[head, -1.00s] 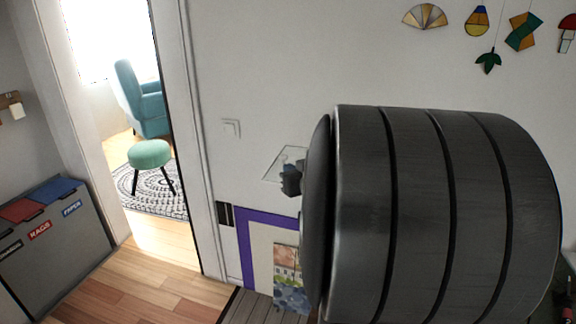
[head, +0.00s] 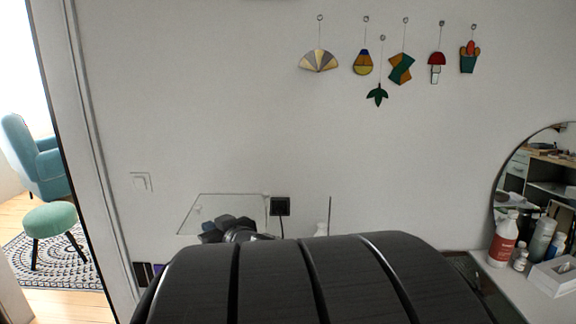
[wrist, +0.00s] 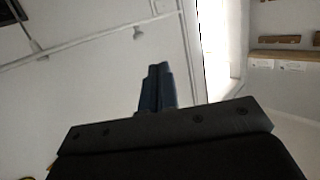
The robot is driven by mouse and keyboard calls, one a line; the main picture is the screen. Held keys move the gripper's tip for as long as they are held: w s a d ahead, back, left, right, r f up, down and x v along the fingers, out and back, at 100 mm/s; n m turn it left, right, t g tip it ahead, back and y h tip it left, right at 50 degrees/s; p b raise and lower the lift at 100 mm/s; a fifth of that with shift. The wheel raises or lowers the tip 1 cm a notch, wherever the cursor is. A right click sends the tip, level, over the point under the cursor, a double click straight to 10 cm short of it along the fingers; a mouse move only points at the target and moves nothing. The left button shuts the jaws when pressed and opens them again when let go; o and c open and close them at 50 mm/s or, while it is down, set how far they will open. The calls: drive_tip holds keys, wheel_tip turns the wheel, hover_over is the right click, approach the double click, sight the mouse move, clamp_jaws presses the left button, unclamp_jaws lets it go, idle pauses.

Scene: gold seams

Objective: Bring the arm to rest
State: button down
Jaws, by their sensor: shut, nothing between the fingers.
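My gripper (wrist: 156,72) shows in the wrist view with its dark fingers together and nothing between them. Beyond the fingers are the ceiling and upper walls, so it is tilted upward. In the head view a large dark ribbed cylinder, a link of my own arm, fills the bottom middle. A small dark part of my arm shows just behind that link, in front of a clear pane; I cannot make out the fingertips there. The gripper touches nothing that I can see.
A clear pane (head: 222,212) and a black wall socket (head: 280,206) are by the wall behind my arm. Stained-glass ornaments (head: 401,68) hang above. A doorway is at left.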

sight(202, 221)
drive_tip(key=w+a+f, duration=0.1)
drive_tip(key=w+a, duration=0.1)
drive_tip(key=w, duration=0.2)
drive_tip(key=w+a, duration=0.2)
drive_tip(key=w, duration=0.2)
drive_tip(key=w+a+f, duration=0.1)
drive_tip(key=w+a, duration=0.1)
drive_tip(key=w, duration=0.2)
drive_tip(key=shift+a+f, duration=0.2)
drive_tip(key=shift+f, duration=0.15)
drive_tip(key=shift+s, duration=0.1)
